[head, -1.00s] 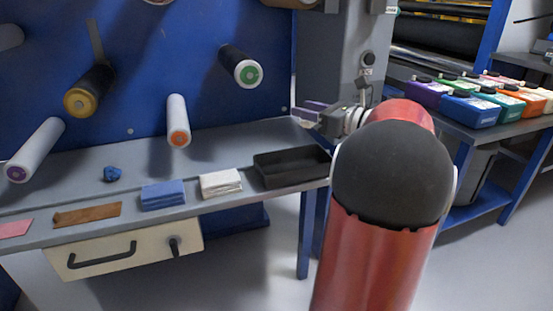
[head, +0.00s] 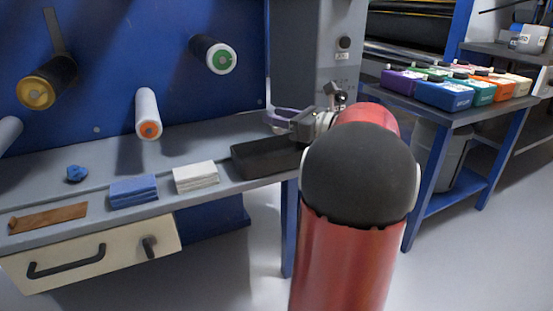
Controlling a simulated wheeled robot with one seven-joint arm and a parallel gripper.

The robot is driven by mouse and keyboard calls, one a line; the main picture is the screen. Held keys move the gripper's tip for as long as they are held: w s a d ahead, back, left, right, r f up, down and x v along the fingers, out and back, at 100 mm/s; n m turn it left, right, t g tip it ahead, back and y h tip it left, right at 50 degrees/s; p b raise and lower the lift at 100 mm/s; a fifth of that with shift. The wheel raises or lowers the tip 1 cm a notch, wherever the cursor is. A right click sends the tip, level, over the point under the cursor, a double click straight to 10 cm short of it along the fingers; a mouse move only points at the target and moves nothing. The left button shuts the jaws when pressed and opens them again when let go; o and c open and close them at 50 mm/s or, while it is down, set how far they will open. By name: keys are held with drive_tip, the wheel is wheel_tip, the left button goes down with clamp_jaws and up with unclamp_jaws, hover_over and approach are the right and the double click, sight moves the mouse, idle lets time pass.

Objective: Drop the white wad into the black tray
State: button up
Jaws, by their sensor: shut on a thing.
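The black tray (head: 240,160) is a shallow dark box at the right end of the grey bench. My red arm with its black joint stands in front and covers part of the tray's right side. My gripper (head: 277,120) shows small, with purple-grey fingers, just above the tray's back edge in the picture. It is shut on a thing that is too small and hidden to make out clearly. No white wad shows lying on the bench; a blue wad (head: 76,174) lies at the left.
A white folded cloth stack (head: 195,177), a blue cloth stack (head: 133,191) and a brown piece (head: 47,217) lie along the bench front. Rollers, one with an orange end (head: 149,115), stick out above. Coloured boxes (head: 443,94) stand on the right table.

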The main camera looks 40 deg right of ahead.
drive_tip(key=o, duration=1)
drive_tip(key=v, duration=0.8)
drive_tip(key=shift+p, duration=0.4)
drive_tip(key=shift+w+a, duration=0.1)
drive_tip(key=a+f+n+g+y+p, duration=0.3)
drive_tip(key=a+n+g, duration=0.75)
drive_tip(key=a, duration=1.25)
drive_tip(key=s+a+f+n+h+p, duration=0.1)
drive_tip(key=s+a+n+h+p, duration=0.1)
drive_tip(key=n, duration=0.5)
drive_tip(key=s+a+f+n+h+p, duration=0.1)
drive_tip(key=s+a+n+h+p, duration=0.1)
drive_tip(key=s+a+n+h, duration=0.2)
drive_tip(key=s+a+n+g+h+p, duration=0.1)
drive_tip(key=s+a+n+h+p, duration=0.1)
drive_tip(key=s+n, duration=0.5)
drive_tip(key=shift+s+a+f+n+h, duration=0.1)
drive_tip(key=shift+a+f+n+h, duration=0.15)
drive_tip(key=shift+n, duration=0.65)
drive_tip(key=shift+a+f+n+h, duration=0.15)
drive_tip(key=shift+a+n+h, duration=0.15)
drive_tip(key=shift+n, duration=0.55)
